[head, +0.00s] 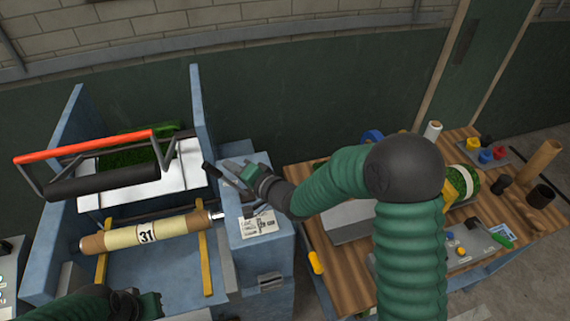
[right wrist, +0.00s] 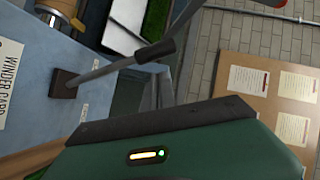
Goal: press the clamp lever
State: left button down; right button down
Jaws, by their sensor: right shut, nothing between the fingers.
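The clamp lever (head: 209,173) has a dark grip and a grey shaft, and slants over the top of the blue winder stand. In the right wrist view the lever (right wrist: 155,51) runs from a dark base on the blue surface up to its grip. My right gripper (head: 236,172) is shut and empty, close beside the lever; I cannot tell whether they touch. Its dark fingers (right wrist: 165,121) also show in the right wrist view, below the lever. My left gripper (head: 148,302) is low at the left, partly cut off, and its jaws are unclear.
A cream roll marked 31 (head: 147,236) lies across yellow rails (head: 205,262). A red-handled frame with a black roller (head: 104,181) stands behind it. A winder card (head: 258,224) lies on the blue stand. A wooden table (head: 318,240) with several items stands right.

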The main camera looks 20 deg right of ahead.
aim_at(215, 168)
jog(key=shift+a+f+b, duration=0.15)
jog(key=shift+a+f, duration=0.05)
jog(key=shift+a, duration=0.45)
jog(key=shift+a+f+b, duration=0.15)
jog(key=shift+a+f, duration=0.05)
jog(key=shift+a, duration=0.4)
jog(key=shift+s+a, duration=0.1)
jog(key=shift+a, duration=0.1)
jog(key=shift+r, duration=0.1)
